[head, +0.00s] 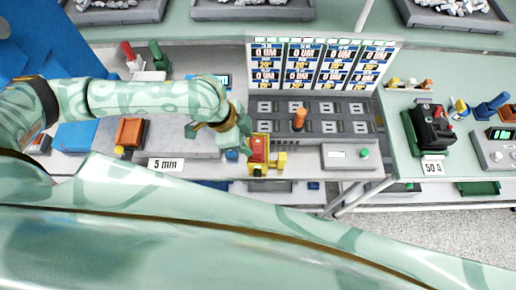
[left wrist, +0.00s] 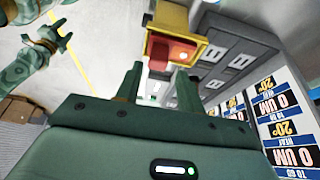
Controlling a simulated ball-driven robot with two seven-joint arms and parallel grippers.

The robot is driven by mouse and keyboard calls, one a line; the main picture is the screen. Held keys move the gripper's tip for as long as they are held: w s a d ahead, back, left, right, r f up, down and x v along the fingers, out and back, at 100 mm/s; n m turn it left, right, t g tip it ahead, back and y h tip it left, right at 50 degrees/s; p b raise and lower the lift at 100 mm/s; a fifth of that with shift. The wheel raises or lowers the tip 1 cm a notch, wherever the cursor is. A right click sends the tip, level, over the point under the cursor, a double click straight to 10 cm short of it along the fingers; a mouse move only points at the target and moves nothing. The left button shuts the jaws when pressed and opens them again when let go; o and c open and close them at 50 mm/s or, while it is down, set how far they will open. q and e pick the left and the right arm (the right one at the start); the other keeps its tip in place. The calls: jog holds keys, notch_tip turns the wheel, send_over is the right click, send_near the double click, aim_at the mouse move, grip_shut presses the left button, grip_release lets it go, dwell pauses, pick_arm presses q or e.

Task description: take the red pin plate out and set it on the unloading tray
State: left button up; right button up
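The red pin plate (head: 259,148) sits in a yellow fixture (head: 280,160) at the front edge of the grey bench. In the left wrist view the red plate (left wrist: 173,50) lies just past my fingertips, inside the yellow frame (left wrist: 168,18). My left gripper (head: 245,140) is close beside the plate. In the wrist view its two dark green fingers (left wrist: 160,72) stand apart with nothing clearly held between them. A green gripper, seemingly my right one (left wrist: 58,36), shows small at the upper left of the wrist view; its fingers are unclear. I cannot tell which tray is the unloading tray.
An orange-handled part (head: 299,119) stands on the dark slotted panel behind the fixture. A brown block (head: 130,132) and a "5 mm" sign (head: 166,164) are to the left.

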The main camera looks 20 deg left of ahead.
aim_at(256, 149)
pick_arm(q)
jog(key=x, duration=0.3)
jog(key=b+x, duration=0.1)
jog(key=x, duration=0.2)
jog(key=shift+d, duration=0.45)
grip_shut()
